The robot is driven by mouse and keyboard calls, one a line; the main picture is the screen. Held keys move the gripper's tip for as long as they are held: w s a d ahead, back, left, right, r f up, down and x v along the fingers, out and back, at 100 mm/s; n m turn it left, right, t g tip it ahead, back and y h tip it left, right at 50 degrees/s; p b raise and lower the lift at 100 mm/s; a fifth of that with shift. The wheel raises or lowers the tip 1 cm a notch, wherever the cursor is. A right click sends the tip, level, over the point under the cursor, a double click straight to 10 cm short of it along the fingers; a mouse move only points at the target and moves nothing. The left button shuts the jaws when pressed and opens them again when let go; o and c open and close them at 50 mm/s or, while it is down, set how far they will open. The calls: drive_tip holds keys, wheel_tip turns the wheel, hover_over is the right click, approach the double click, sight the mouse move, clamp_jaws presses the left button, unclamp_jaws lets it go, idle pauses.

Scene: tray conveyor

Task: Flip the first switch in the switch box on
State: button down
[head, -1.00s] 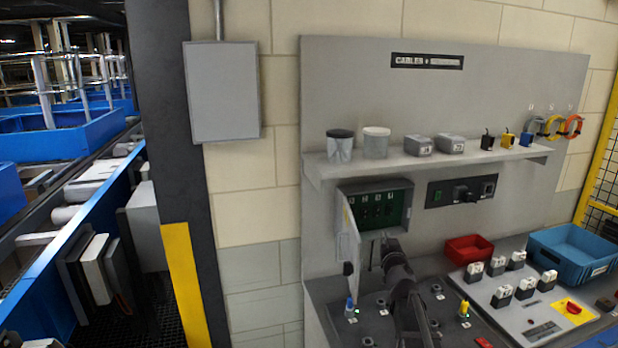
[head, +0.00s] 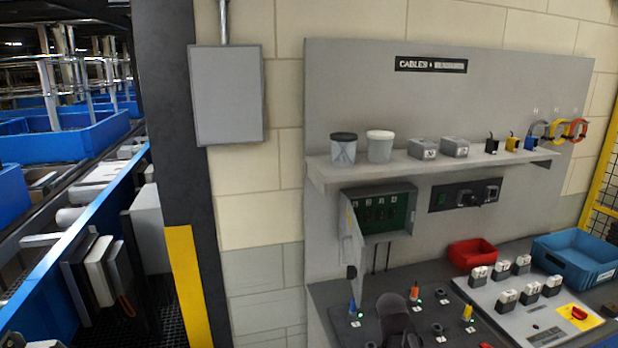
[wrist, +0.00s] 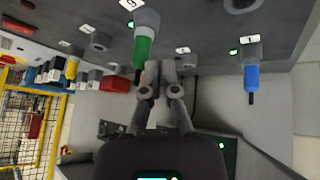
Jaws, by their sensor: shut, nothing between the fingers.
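The switch box (head: 405,236) is on the grey wall panel below the shelf in the head view. Its door (head: 353,243) hangs open on the left, and a row of small dark switches (head: 379,211) shows on its green inner panel. The switch positions are too small to tell. In the wrist view, the picture is upside down and part of the box's green panel (wrist: 222,158) shows at the bottom right. My gripper (wrist: 162,66) is shut and empty near a green plug (wrist: 145,38) over the bench. I cannot tell whether it touches the plug.
A blue plug (head: 352,308), an orange plug (head: 414,292) and a yellow plug (head: 467,312) stand on the dark bench below the box. A red bin (head: 472,253) and a blue bin (head: 575,258) are at right. The shelf (head: 430,170) overhangs the box.

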drive_tip(key=s+a+f+n+g+y, duration=0.1)
drive_tip(key=s+a+g, duration=0.1)
drive_tip(key=s, duration=0.2)
drive_tip(key=s+a+f+n+g+y, duration=0.1)
drive_tip(key=s+a, duration=0.2)
drive_tip(key=s, duration=0.1)
drive_tip(key=s+a+f+n+g+y, duration=0.1)
drive_tip(key=s+a+g, duration=0.1)
drive_tip(key=s, duration=0.2)
drive_tip(key=shift+s+a+g, duration=0.15)
drive_tip(key=shift+s+g, duration=0.05)
drive_tip(key=shift+g, duration=0.1)
idle(1.2)
drive_tip(key=shift+w+y, duration=0.15)
drive_tip(key=shift+y, duration=0.15)
